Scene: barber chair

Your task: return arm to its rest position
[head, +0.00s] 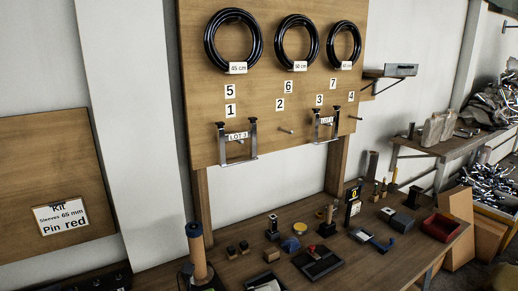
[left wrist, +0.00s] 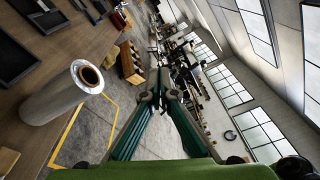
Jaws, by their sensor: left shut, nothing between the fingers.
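My left gripper (left wrist: 160,88) shows in the left wrist view, with its green fingers together at the tips and nothing between them. It is clear of the table, with open room beyond its tips. I cannot make out my left gripper in the head view. My right gripper is in neither view.
A worktable (head: 335,265) carries small tools, trays and a tall roll (head: 197,255). A pegboard (head: 255,115) with black rings stands behind it. In the left wrist view, a pale roll (left wrist: 50,100) stands on a table left of the fingers. Open floor (left wrist: 105,115) lies beyond.

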